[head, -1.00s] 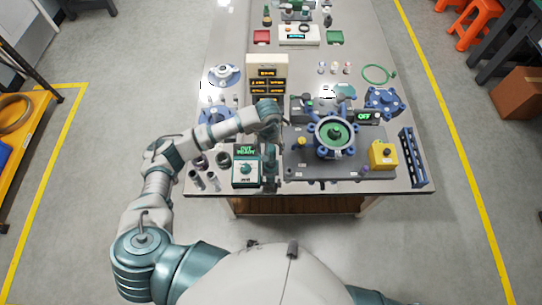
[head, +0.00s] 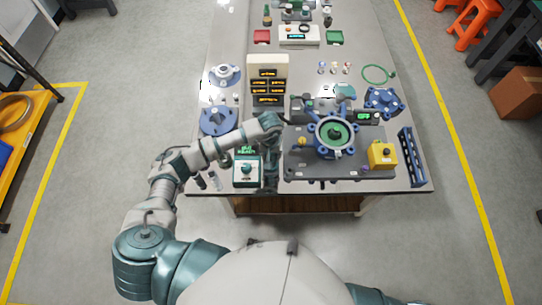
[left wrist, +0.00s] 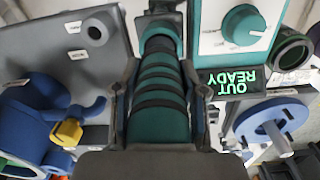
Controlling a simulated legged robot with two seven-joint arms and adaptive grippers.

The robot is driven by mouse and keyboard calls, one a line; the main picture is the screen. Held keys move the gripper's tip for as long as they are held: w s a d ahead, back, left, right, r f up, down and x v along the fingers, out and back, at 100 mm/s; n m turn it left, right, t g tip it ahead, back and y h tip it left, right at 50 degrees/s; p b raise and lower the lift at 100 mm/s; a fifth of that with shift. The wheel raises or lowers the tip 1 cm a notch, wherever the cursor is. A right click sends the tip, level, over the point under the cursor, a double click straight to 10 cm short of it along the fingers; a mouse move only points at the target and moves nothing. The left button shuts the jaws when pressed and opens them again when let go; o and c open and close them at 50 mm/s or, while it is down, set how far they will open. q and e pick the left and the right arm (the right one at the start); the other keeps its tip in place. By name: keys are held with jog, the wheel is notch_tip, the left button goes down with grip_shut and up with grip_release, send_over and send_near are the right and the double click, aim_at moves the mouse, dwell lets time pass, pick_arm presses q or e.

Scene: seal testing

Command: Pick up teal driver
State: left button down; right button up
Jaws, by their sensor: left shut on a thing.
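The teal driver (left wrist: 158,108) has a ribbed teal and black handle and fills the middle of the left wrist view. My left gripper (head: 270,172) is shut on it, with one dark finger along each side of the handle. In the head view the gripper is at the near edge of the table, between the teal-dialled box and the grey test plate, and it mostly hides the driver. I cannot tell whether the driver is clear of its surroundings. My right gripper is not in view.
A white box with a teal dial (head: 246,171) stands close left of the gripper. The grey test plate (head: 300,170) with a blue clamped fixture (head: 335,133) and a yellow button box (head: 382,154) is close right. Floor in front is clear.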

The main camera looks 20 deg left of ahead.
pick_arm(q)
jog(key=shift+w+r, duration=0.1)
jog(key=shift+r, duration=0.45)
notch_tip(320, 180, up, 2)
jog(key=shift+r+b, duration=0.2)
jog(key=shift+b, duration=0.15)
jog(key=s+d+b, duration=0.1)
jog(key=s+d, duration=0.2)
jog(key=s, duration=0.4)
jog(key=s+d+r, duration=0.1)
jog(key=s+d, duration=0.2)
jog(key=s, duration=0.5)
jog(key=shift+r+b, duration=0.3)
jog(key=shift+b, duration=0.1)
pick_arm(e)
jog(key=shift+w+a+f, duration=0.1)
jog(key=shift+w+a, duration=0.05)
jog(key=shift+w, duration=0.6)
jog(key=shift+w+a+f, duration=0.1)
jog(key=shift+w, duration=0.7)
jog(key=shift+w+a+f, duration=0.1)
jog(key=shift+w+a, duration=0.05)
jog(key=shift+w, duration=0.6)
